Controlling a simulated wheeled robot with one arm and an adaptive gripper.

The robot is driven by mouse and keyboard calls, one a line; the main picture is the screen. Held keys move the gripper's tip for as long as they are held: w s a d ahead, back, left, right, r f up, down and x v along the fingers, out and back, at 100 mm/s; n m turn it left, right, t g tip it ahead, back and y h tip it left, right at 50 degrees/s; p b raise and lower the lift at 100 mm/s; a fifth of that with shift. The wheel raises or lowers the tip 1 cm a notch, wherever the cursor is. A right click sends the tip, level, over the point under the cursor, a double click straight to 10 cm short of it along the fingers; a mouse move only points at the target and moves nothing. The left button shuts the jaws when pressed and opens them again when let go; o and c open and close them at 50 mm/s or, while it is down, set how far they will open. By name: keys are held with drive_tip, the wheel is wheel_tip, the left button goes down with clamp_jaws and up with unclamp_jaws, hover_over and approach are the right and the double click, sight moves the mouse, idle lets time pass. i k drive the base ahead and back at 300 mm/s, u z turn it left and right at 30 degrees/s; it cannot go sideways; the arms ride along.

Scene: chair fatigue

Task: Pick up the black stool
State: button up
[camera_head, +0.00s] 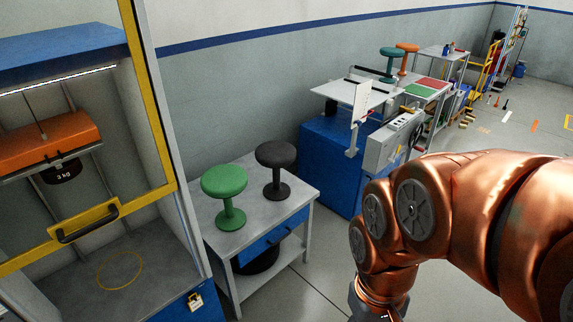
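The black stool (276,168) stands upright on the grey table (300,184) left of the picture's middle. It has a round seat, a thin stem and a round foot. A green stool (225,194) of the same shape stands upright to its left on the same table, a little nearer. My copper-coloured arm reaches in from the right. My gripper (372,312) is only partly seen at the bottom edge, right of the table and apart from the black stool. Its fingertips are cut off by the frame, so I cannot see whether it holds anything.
A test cabinet (165,170) with a yellow-framed door, an orange weight unit (50,140) and a yellow ring (120,270) inside stands at left. A blue machine (325,150) is behind the table. Another green stool (389,62) and an orange stool (407,57) stand farther back.

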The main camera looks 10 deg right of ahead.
sight(275, 155)
drive_tip(key=z, duration=1.7)
drive_tip(key=i, duration=2.3)
drive_tip(key=u, duration=4.05)
